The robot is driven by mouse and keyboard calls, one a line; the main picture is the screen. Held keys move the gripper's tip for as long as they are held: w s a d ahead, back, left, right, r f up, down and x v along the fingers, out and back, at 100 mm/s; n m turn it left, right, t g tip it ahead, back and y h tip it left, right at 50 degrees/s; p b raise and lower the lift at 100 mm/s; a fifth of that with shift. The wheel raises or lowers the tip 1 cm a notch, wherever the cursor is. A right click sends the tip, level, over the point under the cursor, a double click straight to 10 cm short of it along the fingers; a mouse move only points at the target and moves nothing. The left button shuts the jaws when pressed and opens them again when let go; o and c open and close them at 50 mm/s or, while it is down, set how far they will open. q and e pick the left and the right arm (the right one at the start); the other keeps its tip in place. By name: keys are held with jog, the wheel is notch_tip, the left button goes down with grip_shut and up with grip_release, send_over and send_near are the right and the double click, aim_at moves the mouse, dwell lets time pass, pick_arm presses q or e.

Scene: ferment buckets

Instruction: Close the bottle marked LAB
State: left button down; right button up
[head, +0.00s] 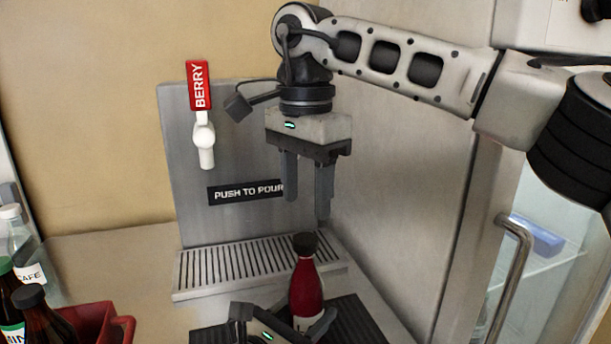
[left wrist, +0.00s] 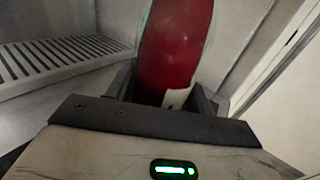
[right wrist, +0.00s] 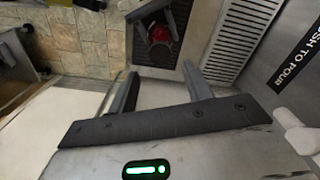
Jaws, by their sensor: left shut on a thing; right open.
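A bottle of dark red liquid (head: 306,288) stands upright with a dark cap (head: 305,244) on its neck; I cannot tell how tight the cap is. Its white label is mostly hidden, with only an "L" showing. My left gripper (head: 300,322) is shut on the bottle's lower body. The left wrist view shows the red bottle (left wrist: 175,45) between the fingers. My right gripper (head: 307,200) is open and empty, pointing down above the cap, apart from it. The right wrist view shows the bottle top (right wrist: 160,34) beyond the open fingers.
A dispenser panel (head: 235,150) with a red BERRY tap (head: 200,90) and a drip grate (head: 240,268) stands behind. A red crate (head: 108,322) and other bottles (head: 40,312) are at lower left. A door handle (head: 518,270) is at right.

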aim_at(306, 238)
jog(key=shift+f, duration=3.1)
jog(key=c, duration=1)
jog(key=m, duration=2.1)
jog(key=o, duration=1.2)
jog(key=shift+c, duration=0.2)
jog(key=shift+r, duration=0.1)
